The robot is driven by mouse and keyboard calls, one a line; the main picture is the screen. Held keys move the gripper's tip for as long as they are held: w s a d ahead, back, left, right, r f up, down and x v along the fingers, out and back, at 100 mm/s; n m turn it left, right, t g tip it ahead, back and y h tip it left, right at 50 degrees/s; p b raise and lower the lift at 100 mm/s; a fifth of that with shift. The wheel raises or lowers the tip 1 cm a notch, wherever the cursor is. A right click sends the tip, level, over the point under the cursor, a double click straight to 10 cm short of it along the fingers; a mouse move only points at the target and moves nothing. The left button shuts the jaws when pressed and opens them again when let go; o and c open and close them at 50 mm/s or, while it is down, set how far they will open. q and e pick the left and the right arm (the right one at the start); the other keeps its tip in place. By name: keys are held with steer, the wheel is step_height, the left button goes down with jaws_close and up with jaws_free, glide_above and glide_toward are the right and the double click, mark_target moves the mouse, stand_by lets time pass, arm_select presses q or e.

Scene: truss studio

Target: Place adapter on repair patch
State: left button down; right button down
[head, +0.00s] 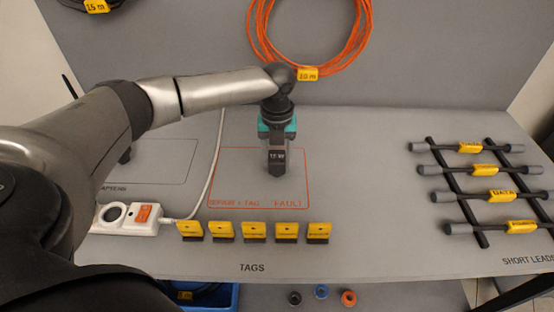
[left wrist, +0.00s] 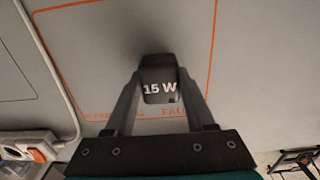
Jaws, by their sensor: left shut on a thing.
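The adapter is a small black block marked "15 W" (left wrist: 160,88), held between the fingers of my left gripper (left wrist: 160,100) in the left wrist view. In the head view the adapter (head: 277,157) shows below my left gripper (head: 277,148), which points down. The repair patch (head: 235,178) is an orange-outlined rectangle on the grey bench, lettered along its front edge. The adapter is over the patch, right of its middle. I cannot tell whether its underside touches the bench. My right gripper is not in view.
A white power strip (head: 125,219) with a cable lies left of the patch. Several yellow tags (head: 255,231) stand in a row in front of it. Short leads (head: 485,172) lie on a black rack at the right. An orange cable coil (head: 310,45) hangs behind.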

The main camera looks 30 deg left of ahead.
mark_target(277, 156)
arm_select(q)
steer(key=shift+f, duration=0.15)
steer(key=shift+c, duration=1.2)
jaws_free()
step_height(277, 156, up, 12)
steer(key=p, duration=0.2)
